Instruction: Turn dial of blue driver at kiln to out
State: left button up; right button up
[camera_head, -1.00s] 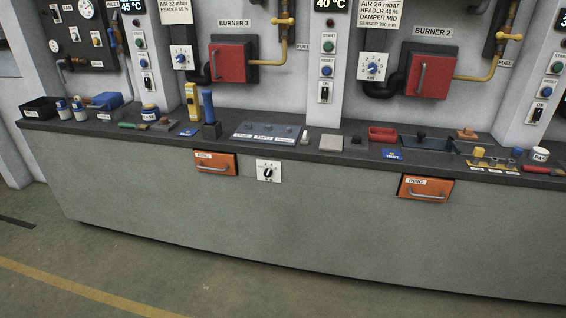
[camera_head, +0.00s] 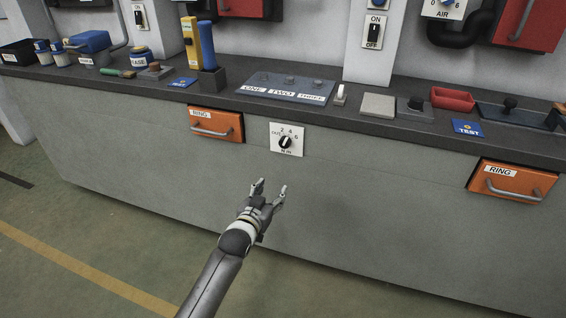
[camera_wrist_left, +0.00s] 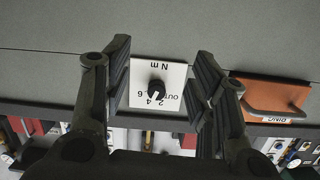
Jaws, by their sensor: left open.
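The dial (camera_head: 285,142) is a black knob on a white plate marked OUT, 2, 4, 6 and N m, on the counter's grey front. Its pointer seems to be near 4. In the left wrist view the dial (camera_wrist_left: 156,88) shows upside down, between my fingers. The blue driver (camera_head: 207,45) stands upright in a dark holder on the counter above the dial. My left gripper (camera_head: 270,188) is open and empty, below and in front of the dial, fingers towards the counter. It frames the plate in the wrist view (camera_wrist_left: 162,52) without visible contact. My right gripper is out of view.
Orange RING drawers with metal handles stick out left (camera_head: 216,125) and right (camera_head: 511,181) of the dial. The dark countertop (camera_head: 330,112) overhangs above, holding a ONE/TWO/THREE panel (camera_head: 287,88). The floor in front is clear.

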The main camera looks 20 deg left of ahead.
pick_arm(q)
jog(key=t+b, duration=0.1)
jog(key=t, duration=0.1)
send_near(284, 144)
jog(key=s, duration=0.2)
jog(key=w+b, duration=0.2)
jog(key=w, duration=0.8)
jog(key=shift+d+f+b, duration=0.1)
jog(key=shift+f+b, duration=0.05)
jog(key=shift+b, duration=0.15)
jog(key=shift+w, duration=0.6)
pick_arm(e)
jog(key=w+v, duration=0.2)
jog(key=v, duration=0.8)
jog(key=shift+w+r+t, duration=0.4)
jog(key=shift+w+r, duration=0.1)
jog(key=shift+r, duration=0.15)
pick_arm(q)
jog(key=c, duration=1)
